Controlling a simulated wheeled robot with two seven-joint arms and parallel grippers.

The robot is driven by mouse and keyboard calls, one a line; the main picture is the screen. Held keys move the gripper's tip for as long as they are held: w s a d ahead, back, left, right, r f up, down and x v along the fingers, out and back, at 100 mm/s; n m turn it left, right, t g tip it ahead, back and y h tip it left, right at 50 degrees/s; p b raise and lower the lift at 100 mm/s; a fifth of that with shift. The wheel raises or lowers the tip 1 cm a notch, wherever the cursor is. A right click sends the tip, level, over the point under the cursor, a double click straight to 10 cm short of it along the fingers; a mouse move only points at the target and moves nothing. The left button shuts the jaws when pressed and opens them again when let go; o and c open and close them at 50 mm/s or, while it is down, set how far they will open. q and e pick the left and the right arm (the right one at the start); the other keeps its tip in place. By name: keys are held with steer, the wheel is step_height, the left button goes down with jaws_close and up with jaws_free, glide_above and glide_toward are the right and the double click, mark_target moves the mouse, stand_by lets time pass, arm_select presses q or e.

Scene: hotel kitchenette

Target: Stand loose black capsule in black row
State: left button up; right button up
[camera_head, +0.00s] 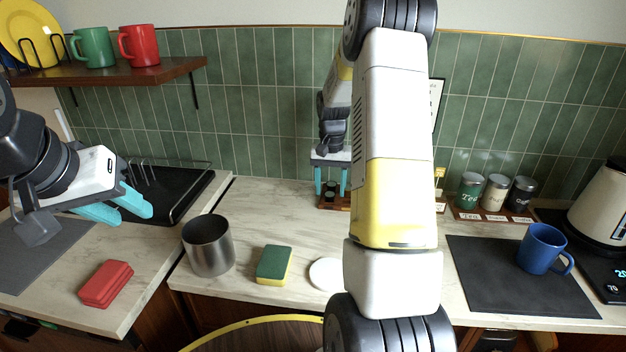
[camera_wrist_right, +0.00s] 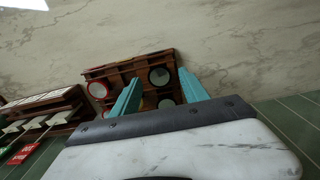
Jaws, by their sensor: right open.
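The dark wooden capsule rack (camera_head: 327,205) stands at the back of the counter, partly hidden by my right arm. It also shows in the right wrist view (camera_wrist_right: 115,70), with a red-rimmed capsule (camera_wrist_right: 98,90) at its left. A dark-rimmed capsule (camera_wrist_right: 159,76) shows between the fingertips of my right gripper (camera_head: 332,192), at the rack. The right gripper is open, its fingers pointing down. I cannot tell whether this capsule is the loose black one. My left gripper (camera_head: 134,216) is open and empty over the left counter, away from the rack.
A steel pot (camera_head: 208,246), a green and yellow sponge (camera_head: 274,265) and a white saucer (camera_head: 324,273) stand in front of the rack. A red block (camera_head: 105,284) lies at left. A blue mug (camera_head: 541,249) stands on the dark mat (camera_head: 490,280), with canisters (camera_head: 496,192) behind.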

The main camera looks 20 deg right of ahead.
mark_target(330, 194)
step_height(330, 194, up, 13)
steer(key=s+a+r+n+t+y, duration=0.1)
steer(key=s+a+r+n+t, duration=0.2)
steer(key=s+a+r, duration=0.7)
steer(key=s+a+f+n+t, duration=0.1)
steer(key=s+a, duration=0.1)
steer(key=s, duration=0.6)
steer(key=s+a+n+t+y, duration=0.1)
steer(key=s+a+t, duration=0.1)
steer(key=s, duration=0.6)
steer(key=shift+s+a+f+n, duration=0.25)
steer(key=shift+f+n, duration=0.1)
steer(key=shift+n, duration=0.05)
